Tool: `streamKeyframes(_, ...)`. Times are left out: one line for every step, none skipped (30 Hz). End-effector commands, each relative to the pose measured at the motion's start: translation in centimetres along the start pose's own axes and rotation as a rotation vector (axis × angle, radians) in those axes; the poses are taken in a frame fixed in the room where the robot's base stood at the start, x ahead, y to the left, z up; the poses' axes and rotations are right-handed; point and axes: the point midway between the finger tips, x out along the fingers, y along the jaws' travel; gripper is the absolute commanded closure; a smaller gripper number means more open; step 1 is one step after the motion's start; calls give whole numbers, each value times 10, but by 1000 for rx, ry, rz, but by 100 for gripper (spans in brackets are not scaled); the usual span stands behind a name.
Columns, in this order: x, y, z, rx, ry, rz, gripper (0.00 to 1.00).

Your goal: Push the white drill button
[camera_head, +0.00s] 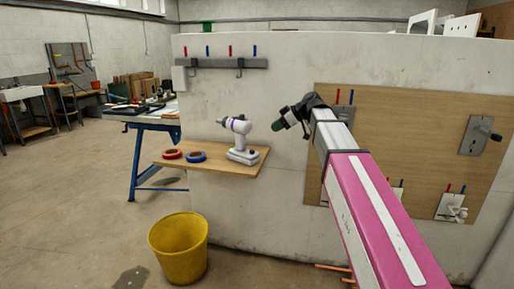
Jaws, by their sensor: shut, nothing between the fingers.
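The white drill (240,138) stands upright on its base on a small wooden shelf (262,158) fixed to the concrete partition. It has dark and purple parts near its head. Its button is too small to make out. My gripper (277,126) is at the end of my pink and white arm, to the right of the drill. It points left toward the drill's upper part, with a gap between them in the picture. Its fingers look closed and hold nothing. How far in front of or behind the drill it is, I cannot tell.
A red tape roll (172,154) and a blue tape roll (196,156) lie on the shelf left of the drill. A yellow bucket (178,250) stands on the floor below. A wooden board (385,110) with fittings is behind my arm. A blue-legged workbench (150,125) stands behind left.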

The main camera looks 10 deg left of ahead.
Motion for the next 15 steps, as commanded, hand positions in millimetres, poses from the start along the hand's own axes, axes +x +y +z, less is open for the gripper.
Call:
streamKeyframes(0, 0, 0, -13, -1, -1, 100)
streamKeyframes(-1, 0, 0, -18, -2, -2, 100)
streamKeyframes(-1, 0, 0, -22, -2, -2, 100)
streamKeyframes(-1, 0, 0, -23, -2, -3, 100)
streamKeyframes(-1, 0, 0, -24, -2, -3, 100)
streamKeyframes(-1, 0, 0, -24, -2, -3, 100)
streamKeyframes(-1, 0, 0, -23, -2, -2, 100)
streamKeyframes(-1, 0, 0, -23, -2, -2, 100)
streamKeyframes(-1, 0, 0, -23, -2, -2, 100)
streamKeyframes(-1, 0, 0, -23, -2, -2, 100)
streamKeyframes(-1, 0, 0, -22, -2, -2, 100)
streamKeyframes(0, 0, 0, -22, -2, -2, 100)
streamKeyframes(1, 0, 0, -22, -2, -2, 100)
streamKeyframes(2, 0, 0, -22, -2, -2, 100)
streamKeyframes(4, 0, 0, -22, -1, -2, 100)
